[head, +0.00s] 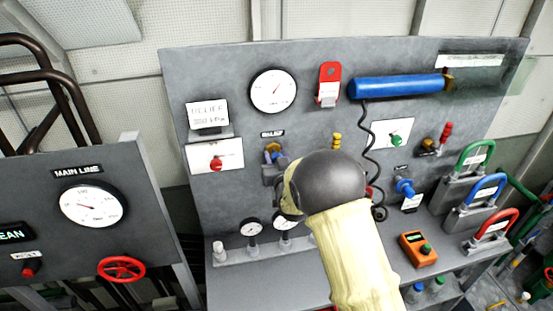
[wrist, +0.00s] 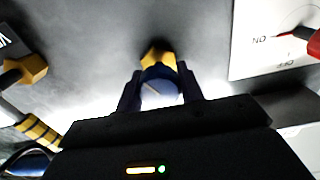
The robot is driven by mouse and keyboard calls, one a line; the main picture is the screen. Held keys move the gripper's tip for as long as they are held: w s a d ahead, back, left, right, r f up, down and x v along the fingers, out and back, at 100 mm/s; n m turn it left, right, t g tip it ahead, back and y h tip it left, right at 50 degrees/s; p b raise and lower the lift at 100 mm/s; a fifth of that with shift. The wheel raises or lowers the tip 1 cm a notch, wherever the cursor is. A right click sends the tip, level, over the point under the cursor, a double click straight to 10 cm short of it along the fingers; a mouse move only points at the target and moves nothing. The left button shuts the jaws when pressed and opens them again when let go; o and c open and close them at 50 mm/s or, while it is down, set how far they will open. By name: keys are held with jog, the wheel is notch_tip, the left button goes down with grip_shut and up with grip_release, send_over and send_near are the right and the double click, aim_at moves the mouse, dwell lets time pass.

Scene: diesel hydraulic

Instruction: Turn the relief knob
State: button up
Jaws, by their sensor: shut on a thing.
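The relief knob, blue with a yellow-brass collar, sits on the grey panel under a small dark label in the head view (head: 272,149). The wrist view shows its blue cap (wrist: 160,82) between my two dark fingers. My gripper (head: 272,168) is shut on the knob, one finger on each side, and it also shows in the wrist view (wrist: 162,92). A pale line marks the cap's face. In the head view my wrist and forearm hide part of the panel to the lower right of the knob.
A red switch on a white plate (head: 216,164) is left of the knob. A large gauge (head: 273,91) is above, and small gauges (head: 251,227) stand below on a ledge. A coiled black cord (head: 372,160) hangs right of my arm, under a blue cylinder (head: 398,87).

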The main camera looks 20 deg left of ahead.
jog(key=shift+b, duration=0.35)
jog(key=n+b, duration=0.3)
jog(key=b, duration=0.2)
jog(key=shift+f+b, duration=0.2)
jog(key=shift+b, duration=0.15)
jog(key=n+b, duration=0.4)
jog(key=b, duration=0.2)
jog(key=shift+n, duration=0.4)
jog(key=n+b, duration=0.4)
jog(key=b, duration=0.1)
jog(key=shift+s+a+n, duration=0.1)
jog(key=shift+a+n, duration=0.05)
jog(key=shift+n, duration=0.15)
jog(key=n+b, duration=0.3)
jog(key=shift+r+n+b, duration=0.2)
jog(key=shift+n+b, duration=0.2)
jog(key=o, duration=1)
